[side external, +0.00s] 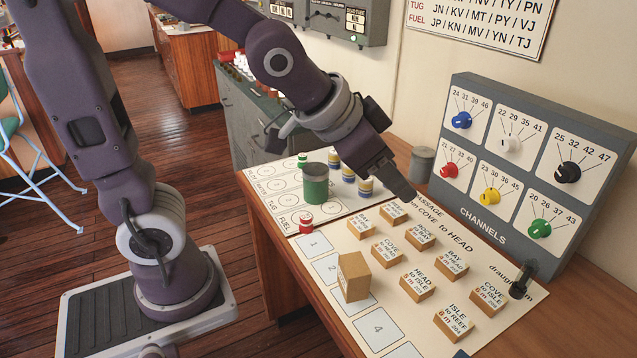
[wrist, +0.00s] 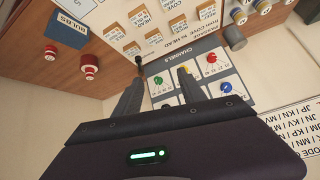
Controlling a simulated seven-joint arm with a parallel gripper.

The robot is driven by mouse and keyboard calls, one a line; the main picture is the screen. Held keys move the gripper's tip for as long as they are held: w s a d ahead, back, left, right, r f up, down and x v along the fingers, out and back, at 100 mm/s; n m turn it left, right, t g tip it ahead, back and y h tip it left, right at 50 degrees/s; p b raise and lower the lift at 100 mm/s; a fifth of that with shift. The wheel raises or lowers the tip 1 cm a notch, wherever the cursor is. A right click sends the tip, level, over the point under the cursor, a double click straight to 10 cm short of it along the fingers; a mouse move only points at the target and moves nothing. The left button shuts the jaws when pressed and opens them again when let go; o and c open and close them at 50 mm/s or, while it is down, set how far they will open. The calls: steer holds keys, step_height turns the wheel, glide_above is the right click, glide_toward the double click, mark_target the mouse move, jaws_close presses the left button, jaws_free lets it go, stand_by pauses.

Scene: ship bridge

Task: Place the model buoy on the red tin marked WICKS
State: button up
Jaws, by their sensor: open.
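My gripper (wrist: 165,80) is open and empty, its two fingers apart in the wrist view. In the side external view my gripper (side external: 408,192) is above the back of the passage chart. Two red pieces with pale bands, a left one (wrist: 50,55) and a right one (wrist: 89,66), stand by a blue tin marked BULBS (wrist: 67,27); I cannot tell whether either is the model buoy. A small red-and-white piece (side external: 305,224) stands on the chart near FUEL, also of uncertain kind. I can make out no red tin marked WICKS in either view.
A green tin (side external: 315,188) and a grey tin (side external: 422,160) stand further back. The CHANNELS panel (side external: 482,222) borders the desk along the wall.

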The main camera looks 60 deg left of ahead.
steer(key=s+a+n+g, duration=0.1)
steer(key=s+a, duration=0.1)
steer(key=s, duration=0.6)
steer(key=s+a+n+g+y, duration=0.1)
steer(key=s+a+n, duration=0.1)
steer(key=s, duration=0.7)
steer(key=shift+a+r+g, duration=0.25)
steer(key=shift+a+g, duration=0.05)
steer(key=shift+a, duration=0.1)
